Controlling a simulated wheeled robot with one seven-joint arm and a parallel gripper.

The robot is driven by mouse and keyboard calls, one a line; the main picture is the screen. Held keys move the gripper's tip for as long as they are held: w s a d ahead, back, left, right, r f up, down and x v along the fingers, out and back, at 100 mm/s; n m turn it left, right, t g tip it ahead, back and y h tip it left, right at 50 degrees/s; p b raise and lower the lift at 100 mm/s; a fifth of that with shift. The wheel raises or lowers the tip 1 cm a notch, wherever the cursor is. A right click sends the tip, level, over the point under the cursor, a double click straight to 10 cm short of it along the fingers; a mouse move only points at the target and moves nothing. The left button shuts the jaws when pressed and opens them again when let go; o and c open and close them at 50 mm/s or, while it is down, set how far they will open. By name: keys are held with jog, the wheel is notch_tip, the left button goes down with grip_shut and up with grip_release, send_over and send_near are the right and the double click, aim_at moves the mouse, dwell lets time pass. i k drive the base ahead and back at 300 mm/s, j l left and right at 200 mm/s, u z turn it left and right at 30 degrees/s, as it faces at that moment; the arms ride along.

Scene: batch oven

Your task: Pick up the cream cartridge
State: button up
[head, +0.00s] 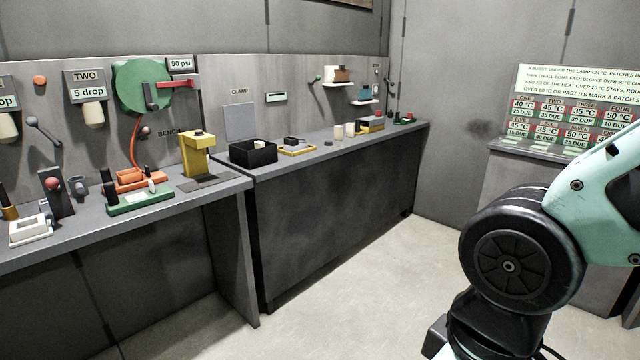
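Two small cream cylinders, one (338,132) beside the other (350,130), stand upright on the far bench. Either may be the cream cartridge; at this size I cannot tell. A small pale upright piece (152,187) also sits on the green base (140,199) on the near bench. Part of my arm fills the lower right of the head view, far from the benches' objects. My gripper is not in view.
A black open box (253,151), a yellow tray (298,150) and a yellow clamp stand (196,152) are on the benches. Wall shelves (338,84) hang above the far end. A sign stand (530,150) is at right. The floor (350,265) between is clear.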

aim_at(350, 127)
jog(key=i, duration=2.65)
